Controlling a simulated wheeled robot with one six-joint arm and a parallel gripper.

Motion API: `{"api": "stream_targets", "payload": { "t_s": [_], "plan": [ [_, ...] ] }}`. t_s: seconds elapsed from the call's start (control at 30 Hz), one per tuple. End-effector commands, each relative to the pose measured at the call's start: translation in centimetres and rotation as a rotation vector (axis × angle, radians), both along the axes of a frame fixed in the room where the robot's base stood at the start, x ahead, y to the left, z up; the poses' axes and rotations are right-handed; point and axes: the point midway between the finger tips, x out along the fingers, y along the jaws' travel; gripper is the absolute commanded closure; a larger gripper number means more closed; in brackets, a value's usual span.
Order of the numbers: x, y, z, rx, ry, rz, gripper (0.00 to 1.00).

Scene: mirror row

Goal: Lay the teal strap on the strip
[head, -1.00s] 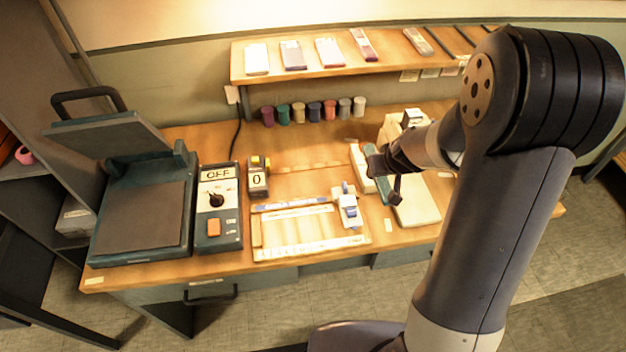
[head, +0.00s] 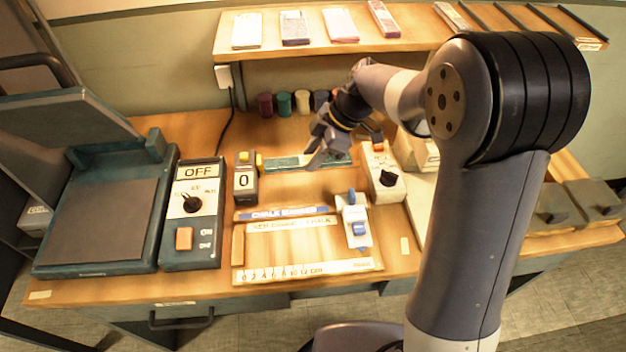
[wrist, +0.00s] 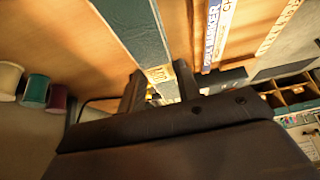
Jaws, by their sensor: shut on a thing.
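The teal strap (head: 286,163) is a long flat band, running left to right across the table behind the ruled frame. My gripper (head: 316,158) is shut on it near its right part, with the jaws pointing down. The wrist view shows the strap (wrist: 138,28) stretching away from between my jaws (wrist: 158,90), with a small yellowish label near them. Pale edges show along both its sides. The strap appears to be over the strip, which is mostly hidden; I cannot tell whether the strap touches it.
The counter reading 0 (head: 246,181) stands just left of the strap. A white box with a black knob (head: 384,180) stands to the right. The ruled frame (head: 305,271) with a blue-and-white slider (head: 355,222) lies in front. Spools (head: 284,103) and a shelf (head: 355,40) are behind.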

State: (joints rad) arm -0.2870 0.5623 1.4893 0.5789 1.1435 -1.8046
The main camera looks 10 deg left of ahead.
Motion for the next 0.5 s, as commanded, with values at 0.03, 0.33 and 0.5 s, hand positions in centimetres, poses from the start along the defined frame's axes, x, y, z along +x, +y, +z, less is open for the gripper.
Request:
{"api": "stream_targets", "payload": {
  "t_s": [0.03,0.33,0.5],
  "plan": [
    [-0.1,0.0,-1.2,-0.002,0.008,-0.002,0.95],
    [0.0,-0.1,-4.5,-0.001,0.004,-0.005,0.95],
    [0.0,-0.1,-6.8,-0.002,0.005,-0.006,0.95]
  ]
}}
